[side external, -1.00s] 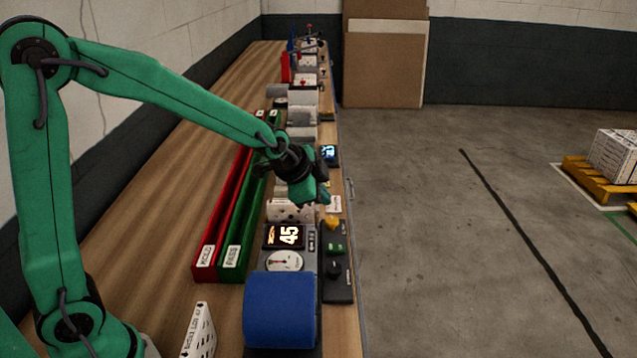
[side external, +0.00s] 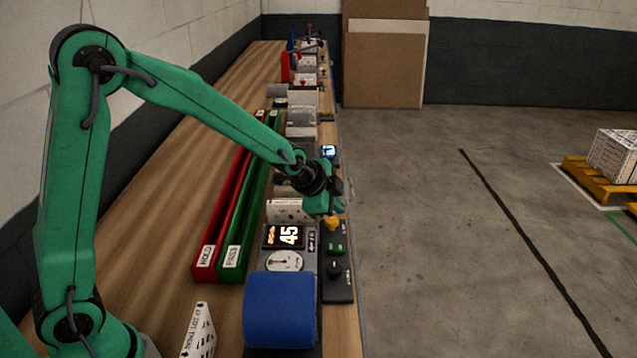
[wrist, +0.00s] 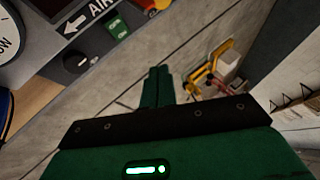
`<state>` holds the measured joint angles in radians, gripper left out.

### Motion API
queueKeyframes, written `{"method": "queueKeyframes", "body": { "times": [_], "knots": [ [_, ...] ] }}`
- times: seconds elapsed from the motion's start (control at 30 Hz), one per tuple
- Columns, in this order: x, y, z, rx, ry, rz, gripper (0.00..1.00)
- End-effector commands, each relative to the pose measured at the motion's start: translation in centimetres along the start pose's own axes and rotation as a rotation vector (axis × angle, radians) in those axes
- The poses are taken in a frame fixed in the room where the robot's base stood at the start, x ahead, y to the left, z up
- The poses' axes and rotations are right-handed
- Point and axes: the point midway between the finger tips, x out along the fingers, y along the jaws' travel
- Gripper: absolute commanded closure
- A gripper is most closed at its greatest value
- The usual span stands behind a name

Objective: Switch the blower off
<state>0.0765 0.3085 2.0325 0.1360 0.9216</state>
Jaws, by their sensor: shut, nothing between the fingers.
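A dark control panel (side external: 338,290) runs along the bench's right edge. It carries a yellow switch (side external: 332,224), a green switch (side external: 335,248) and a black knob (side external: 334,269). My gripper (side external: 336,208) is shut and empty, just beyond the yellow switch; I cannot tell whether they touch. In the wrist view, its shut fingers (wrist: 157,86) point over the floor, with the green switch (wrist: 118,27) and black knob (wrist: 78,62) at upper left, beside an "AIR" label (wrist: 98,8) with an arrow. Which control belongs to the blower is not clear.
A lit "45" display (side external: 285,236), a round gauge (side external: 285,261) and a blue cylinder (side external: 279,309) stand left of the panel. Red HOLD (side external: 206,262) and green PASS (side external: 233,257) troughs lie further left.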

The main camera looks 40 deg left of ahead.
Motion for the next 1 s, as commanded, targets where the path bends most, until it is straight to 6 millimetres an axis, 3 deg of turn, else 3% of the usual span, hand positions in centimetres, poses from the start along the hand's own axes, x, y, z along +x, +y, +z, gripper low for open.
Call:
{"method": "queueKeyframes", "body": {
  "times": [1.0],
  "knots": [
    [5.7,4.1,4.3,-0.001,-0.01,-0.006,1.0]
  ]
}}
